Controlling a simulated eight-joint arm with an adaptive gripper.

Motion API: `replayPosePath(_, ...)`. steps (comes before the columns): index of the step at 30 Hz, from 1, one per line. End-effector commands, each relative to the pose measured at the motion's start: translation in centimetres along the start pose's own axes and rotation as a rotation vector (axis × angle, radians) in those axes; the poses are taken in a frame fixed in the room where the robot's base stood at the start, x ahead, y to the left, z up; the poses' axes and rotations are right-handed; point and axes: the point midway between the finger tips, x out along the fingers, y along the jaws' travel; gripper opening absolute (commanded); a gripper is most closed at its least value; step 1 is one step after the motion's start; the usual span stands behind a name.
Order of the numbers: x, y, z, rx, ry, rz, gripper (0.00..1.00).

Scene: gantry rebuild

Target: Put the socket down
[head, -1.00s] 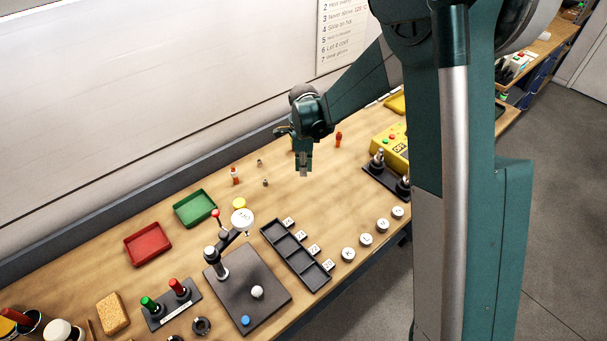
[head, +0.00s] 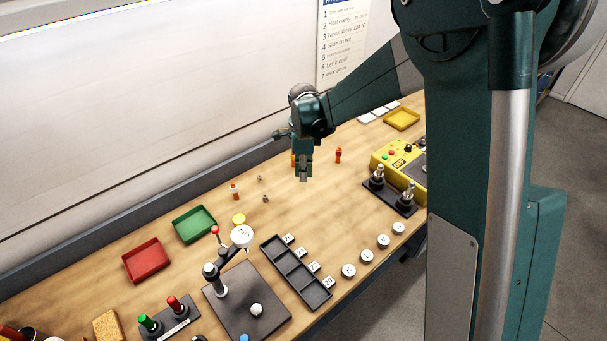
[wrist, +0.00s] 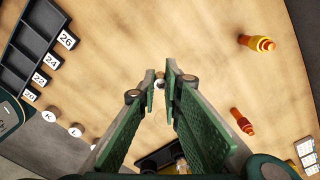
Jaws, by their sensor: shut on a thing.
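My gripper (head: 303,176) is over the middle of the bench, pointing down. In the wrist view its green fingers (wrist: 160,84) close around a small metal socket (wrist: 159,84), which shows only as a small pale piece between the tips. In the head view the socket cannot be made out from the fingertips. The fingertips seem to be above the wooden bench top, but the exact gap cannot be told. A dark tray (head: 296,271) with several compartments lies nearer, with number tags along one side; it also shows in the wrist view (wrist: 22,46).
Two small metal pieces (head: 265,198) stand left of my gripper. An orange piece (head: 338,156) stands to its right. A black stand with metal posts (head: 388,192) and a yellow box (head: 392,158) are farther right. Round lettered discs (head: 366,256) line the front.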

Motion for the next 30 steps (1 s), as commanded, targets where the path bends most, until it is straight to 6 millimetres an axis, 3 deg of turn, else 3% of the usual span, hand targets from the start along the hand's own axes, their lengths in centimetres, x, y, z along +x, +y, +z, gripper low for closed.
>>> replayPosePath(8,0.0,-0.2,0.3,0.002,0.000,0.000,0.00)
replayPosePath(21,-0.2,-3.9,5.9,0.040,0.000,-0.003,0.00)
replayPosePath(30,-0.3,-4.5,6.9,0.051,-0.001,-0.004,0.00)
